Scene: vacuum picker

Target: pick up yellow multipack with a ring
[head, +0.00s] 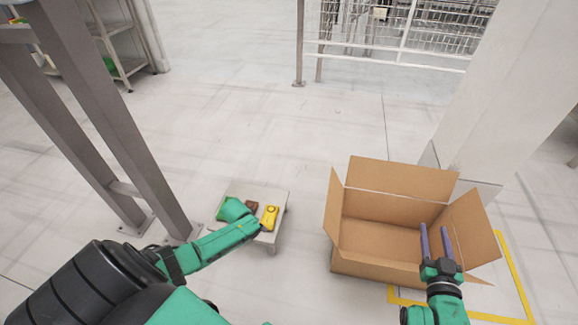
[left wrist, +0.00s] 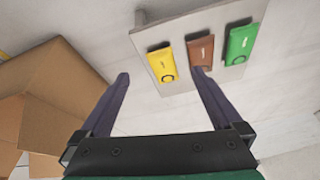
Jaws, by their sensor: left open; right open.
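The yellow multipack (head: 269,217) lies on a small light table (head: 280,202), at the right end of a row of packs. In the left wrist view the yellow multipack (left wrist: 160,62) shows a dark ring near its lower end. My left gripper (left wrist: 160,74) is open and empty, its fingertips spread to either side of the yellow pack in that view; I cannot tell the distance to it. In the head view my left arm reaches to the table's front and its fingers are hard to make out. My right gripper (head: 434,242) is open and empty over the cardboard box.
A brown pack (left wrist: 201,50) and a green pack (left wrist: 240,44) lie beside the yellow one. The open cardboard box (head: 375,262) stands on the floor right of the table. A grey metal frame (head: 100,110) rises at left.

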